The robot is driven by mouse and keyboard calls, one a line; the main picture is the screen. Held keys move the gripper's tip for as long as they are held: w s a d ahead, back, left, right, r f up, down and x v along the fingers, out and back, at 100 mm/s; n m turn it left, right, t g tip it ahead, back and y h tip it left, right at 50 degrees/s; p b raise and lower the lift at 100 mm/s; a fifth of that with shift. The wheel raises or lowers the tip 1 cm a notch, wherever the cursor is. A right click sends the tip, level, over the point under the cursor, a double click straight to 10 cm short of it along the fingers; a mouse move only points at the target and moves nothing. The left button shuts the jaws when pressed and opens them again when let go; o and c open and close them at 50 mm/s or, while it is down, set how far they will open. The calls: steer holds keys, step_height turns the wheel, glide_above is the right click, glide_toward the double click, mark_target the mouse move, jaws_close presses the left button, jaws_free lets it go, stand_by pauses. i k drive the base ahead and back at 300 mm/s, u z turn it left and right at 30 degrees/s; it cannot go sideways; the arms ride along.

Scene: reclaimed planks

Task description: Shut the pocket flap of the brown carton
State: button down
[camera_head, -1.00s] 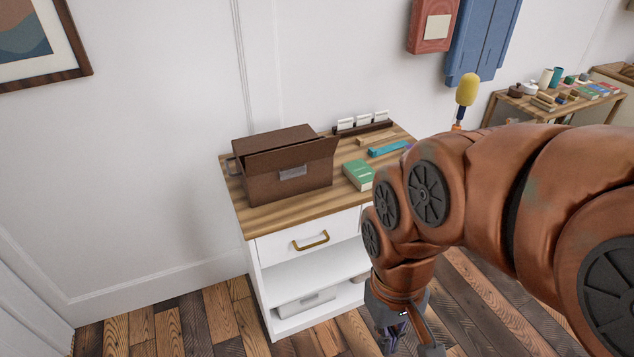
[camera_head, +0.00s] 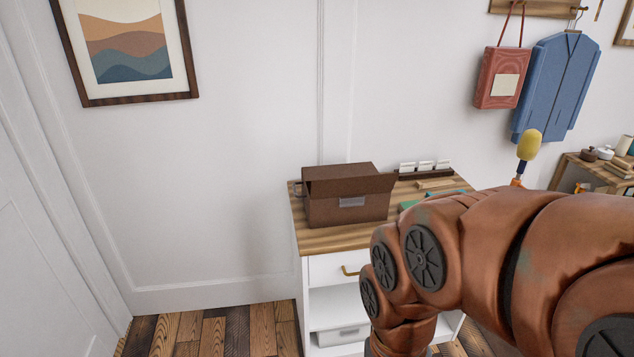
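The brown carton (camera_head: 346,208) stands on the wooden top of a white cabinet, in the middle of the head view. A brown flap (camera_head: 350,184) along its front top edge sticks out toward me at a tilt, with a dark gap under it at the left end. A pale label (camera_head: 352,202) is on the carton's front. My copper-coloured arm fills the lower right and stands in front of the cabinet's right side. My gripper is below the bottom edge of the view, so its fingers are hidden.
The cabinet top (camera_head: 312,240) also holds a card rack (camera_head: 424,172) and a green book (camera_head: 408,205), partly hidden by my arm. A drawer with a brass handle (camera_head: 350,270) is below. A red bag (camera_head: 502,78) and blue garment (camera_head: 557,85) hang at right. Floor at left is clear.

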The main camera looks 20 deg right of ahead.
mark_target(369, 184)
steer(key=u, duration=0.25)
steer(key=i, duration=0.9)
steer(key=z, duration=0.3)
